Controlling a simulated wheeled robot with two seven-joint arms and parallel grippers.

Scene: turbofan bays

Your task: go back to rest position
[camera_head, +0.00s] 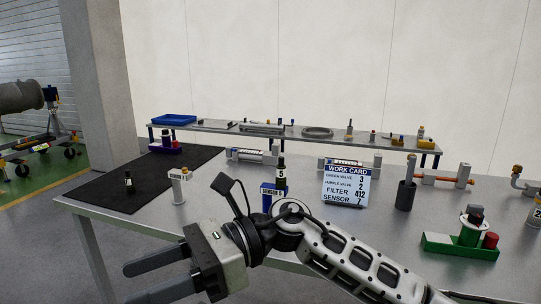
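My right arm comes in from the lower right and reaches across the front of the table. Its gripper (135,282) is at the lower left, in front of the table's front edge. Its two dark fingers point left and are spread apart, with nothing seen between them. The lower finger is partly cut off by the picture's bottom edge. My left gripper is not in view.
The grey table (330,232) carries a black mat (150,180), a work card (346,186), a blue sensor stand (268,198) and a green valve base (458,247). A raised shelf (225,129) with a blue tray (172,120) runs behind.

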